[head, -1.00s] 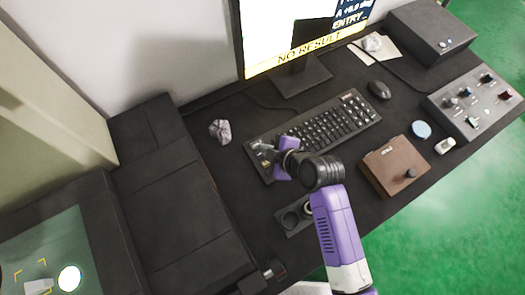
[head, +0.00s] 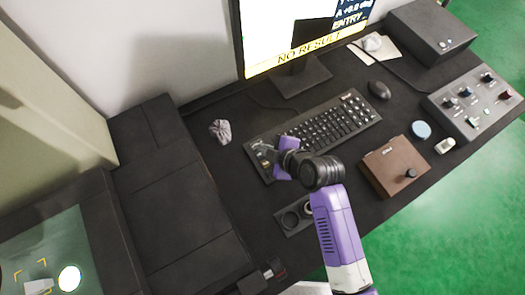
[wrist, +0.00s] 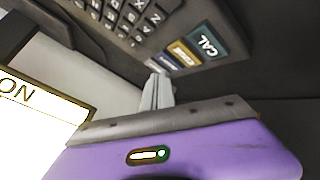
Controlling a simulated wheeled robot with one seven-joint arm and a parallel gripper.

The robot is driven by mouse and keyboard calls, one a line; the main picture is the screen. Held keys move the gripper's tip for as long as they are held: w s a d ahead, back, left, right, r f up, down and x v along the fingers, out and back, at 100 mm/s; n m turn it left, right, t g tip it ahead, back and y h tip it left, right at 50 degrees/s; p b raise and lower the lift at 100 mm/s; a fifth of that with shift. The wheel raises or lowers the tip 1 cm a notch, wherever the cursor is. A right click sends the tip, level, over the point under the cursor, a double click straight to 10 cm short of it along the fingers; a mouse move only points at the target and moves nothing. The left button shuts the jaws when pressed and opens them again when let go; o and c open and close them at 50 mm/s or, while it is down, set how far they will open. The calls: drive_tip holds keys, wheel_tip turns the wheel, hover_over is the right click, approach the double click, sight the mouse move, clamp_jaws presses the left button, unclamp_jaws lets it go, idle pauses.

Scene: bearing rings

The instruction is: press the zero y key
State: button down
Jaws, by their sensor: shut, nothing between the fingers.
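The black keyboard (head: 335,122) lies on the dark desk. At its left end is a short column of larger coloured keys. In the wrist view these are a teal key marked CAL (wrist: 208,43), a yellow key (wrist: 183,53) and a blue-grey key (wrist: 167,63). The lettering on the last two is too small to read, so I cannot tell which is zero y. My gripper (head: 270,151) is over the keyboard's left end. In the wrist view its shut, empty fingertips (wrist: 158,78) are close to the blue-grey key; contact is unclear.
A monitor (head: 300,75) behind the keyboard reads NO RESULT and ENTRY. A crumpled grey lump (head: 220,131) lies left of the keyboard. A mouse (head: 379,90), brown box (head: 395,166), switch panel (head: 472,105) and dark tray with round recesses (head: 291,217) are nearby.

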drive_tip(key=shift+f, duration=0.1)
drive_tip(key=shift+f+b, duration=0.35)
drive_tip(key=shift+b, duration=0.05)
drive_tip(key=shift+f+b, duration=0.3)
drive_tip(key=shift+f, duration=0.05)
idle(0.5)
drive_tip(key=shift+r, duration=0.1)
drive_tip(key=shift+r+p, duration=0.6)
drive_tip(key=shift+r, duration=0.1)
drive_tip(key=shift+r+p, duration=2.05)
drive_tip(key=shift+r, duration=0.5)
